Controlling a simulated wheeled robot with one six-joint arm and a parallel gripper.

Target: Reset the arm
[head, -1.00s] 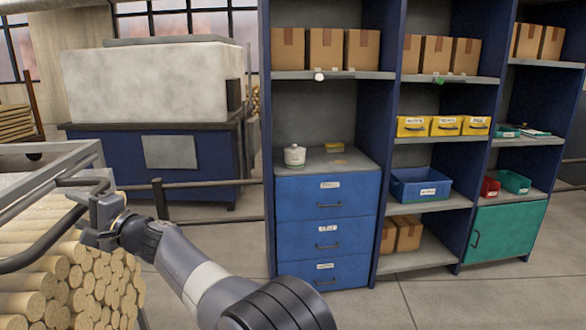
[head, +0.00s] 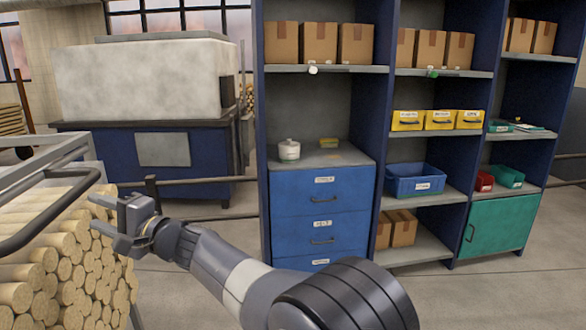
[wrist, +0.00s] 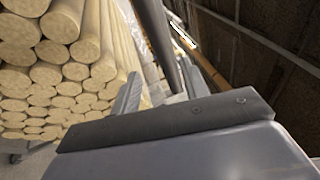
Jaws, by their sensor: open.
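My gripper (head: 113,222) is at the left of the head view, in front of a stack of round wood dowels, with its fingers apart and pointing left. I cannot tell whether the fingers touch the bar or the dowels.
A blue shelf unit with drawers (head: 322,215) stands right of centre, holding boxes (head: 318,43), yellow bins (head: 440,120) and a blue bin (head: 415,185). Floor at lower right is clear.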

